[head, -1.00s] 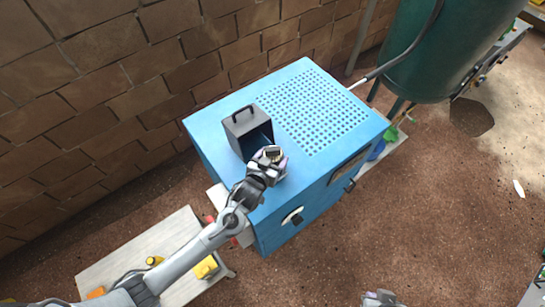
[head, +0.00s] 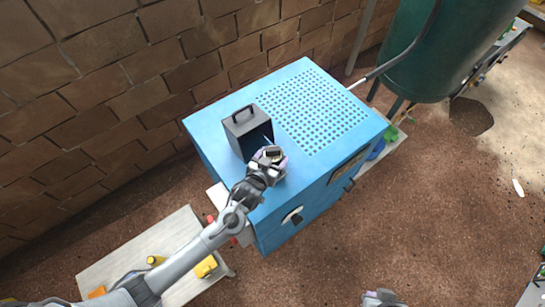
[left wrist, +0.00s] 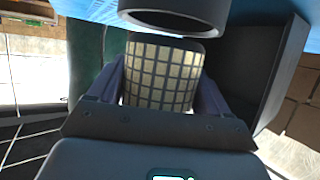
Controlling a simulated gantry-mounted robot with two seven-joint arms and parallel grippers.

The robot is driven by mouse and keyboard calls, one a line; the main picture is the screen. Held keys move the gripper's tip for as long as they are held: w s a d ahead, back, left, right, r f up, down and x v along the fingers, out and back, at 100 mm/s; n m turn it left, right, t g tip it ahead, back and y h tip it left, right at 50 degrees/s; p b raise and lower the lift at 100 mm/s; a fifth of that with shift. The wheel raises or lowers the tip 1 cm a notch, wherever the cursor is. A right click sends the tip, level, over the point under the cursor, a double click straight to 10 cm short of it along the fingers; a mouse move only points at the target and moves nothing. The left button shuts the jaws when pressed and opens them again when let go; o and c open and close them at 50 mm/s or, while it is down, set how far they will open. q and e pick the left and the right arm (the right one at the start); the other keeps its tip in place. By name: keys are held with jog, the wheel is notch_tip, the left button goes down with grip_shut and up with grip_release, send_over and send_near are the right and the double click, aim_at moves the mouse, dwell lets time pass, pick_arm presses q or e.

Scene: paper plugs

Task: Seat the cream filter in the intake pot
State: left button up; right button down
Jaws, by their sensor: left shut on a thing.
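My left gripper (head: 268,162) is at the open front of a dark grey box (head: 247,130) with a handle, on the blue cabinet's top. It is shut on the cream filter (left wrist: 163,74), which shows a dark grid on its face between the fingers in the left wrist view. In that view a dark round rim (left wrist: 178,14), which looks like the intake pot, lies just beyond the filter's far end. I cannot tell whether they touch. In the head view the pot is not clearly seen. A small part of my right gripper (head: 380,298) shows at the bottom edge.
The blue cabinet (head: 205,128) has a perforated panel right of the box. A brick wall (head: 120,60) stands behind it and a green tank (head: 425,50) at the upper right. A low bench (head: 180,235) with yellow items is at the lower left.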

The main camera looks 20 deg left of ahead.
pick_arm(q)
jog(key=shift+f+b, duration=1)
jog(key=shift+f, duration=0.6)
jog(key=shift+r+p, duration=0.15)
jog(key=shift+p, duration=0.3)
jog(key=shift+r, duration=0.1)
dwell(0.6)
jog(key=shift+p, duration=0.4)
dwell(0.4)
dwell(0.5)
jog(key=shift+f, duration=0.35)
jog(key=shift+r+p, duration=0.15)
jog(key=shift+p, duration=0.15)
jog(key=shift+r, duration=0.1)
dwell(0.9)
jog(key=shift+p, duration=0.4)
dwell(0.4)
